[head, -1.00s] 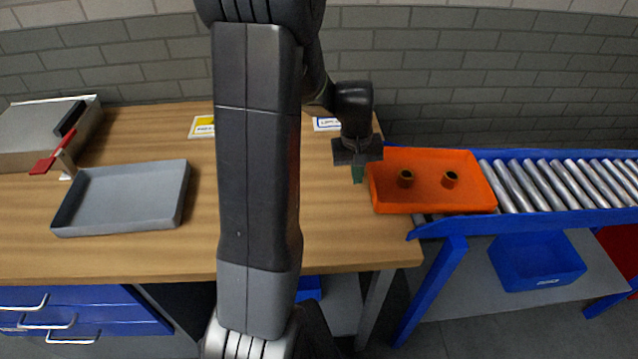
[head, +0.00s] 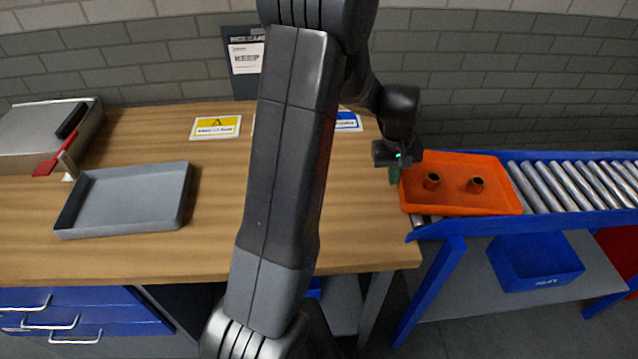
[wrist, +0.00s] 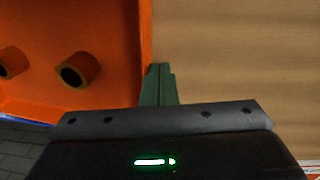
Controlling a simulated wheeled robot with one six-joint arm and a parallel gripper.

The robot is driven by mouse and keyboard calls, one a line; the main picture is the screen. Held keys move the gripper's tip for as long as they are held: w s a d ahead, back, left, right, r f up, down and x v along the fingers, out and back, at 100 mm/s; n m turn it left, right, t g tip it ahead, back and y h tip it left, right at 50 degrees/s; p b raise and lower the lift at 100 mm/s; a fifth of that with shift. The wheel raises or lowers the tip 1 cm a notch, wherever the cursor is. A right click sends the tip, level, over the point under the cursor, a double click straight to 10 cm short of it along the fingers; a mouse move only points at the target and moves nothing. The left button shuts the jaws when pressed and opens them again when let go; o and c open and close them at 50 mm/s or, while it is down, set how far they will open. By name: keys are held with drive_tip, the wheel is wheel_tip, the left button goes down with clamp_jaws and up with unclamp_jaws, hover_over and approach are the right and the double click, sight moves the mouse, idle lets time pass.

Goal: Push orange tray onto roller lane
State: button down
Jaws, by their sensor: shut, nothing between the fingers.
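The orange tray (head: 450,208) lies flat at the near end of the roller lane (head: 570,186), its left end by the table's right edge and the rest over the rollers. It holds two short brown cylinders, one left (head: 432,181) and one right (head: 476,185). My gripper (head: 395,174) is shut and empty, pointing down at the tray's left wall. In the wrist view the green fingertips (wrist: 158,84) are together beside the outside of the orange tray wall (wrist: 146,40); they look touching or very close. One cylinder (wrist: 78,70) shows whole there, another partly.
A grey empty tray (head: 125,200) sits on the wooden table (head: 215,245). A box with a red lever (head: 48,165) stands at the back left. A blue bin (head: 535,262) is on the shelf under the lane. The rollers right of the tray are clear.

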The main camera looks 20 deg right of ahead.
sight(437, 176)
drive_tip(key=shift+s+d+f+p, duration=0.1)
drive_tip(key=shift+s+d+p, duration=0.35)
drive_tip(key=shift+d, duration=1.4)
drive_tip(key=shift+s+d+f+p, duration=0.15)
drive_tip(key=shift+s+d, duration=0.55)
drive_tip(key=shift+d, duration=1.1)
drive_tip(key=shift+s+d+p, duration=0.35)
drive_tip(key=shift+s+d, duration=0.25)
drive_tip(key=shift+d, duration=1.25)
drive_tip(key=shift+w+a+b, duration=0.2)
drive_tip(key=shift+w+a, duration=0.05)
drive_tip(key=shift+a, duration=0.5)
drive_tip(key=shift+w+a+b, duration=0.15)
drive_tip(key=shift+w+a, duration=0.05)
drive_tip(key=shift+a, duration=0.5)
drive_tip(key=shift+w+a+b, duration=0.2)
drive_tip(key=shift+w+a, duration=0.05)
drive_tip(key=shift+a, duration=0.5)
drive_tip(key=shift+r, duration=0.1)
wheel_tip(437, 176, up, 14)
drive_tip(key=p, duration=0.9)
drive_tip(key=shift+f, duration=0.2)
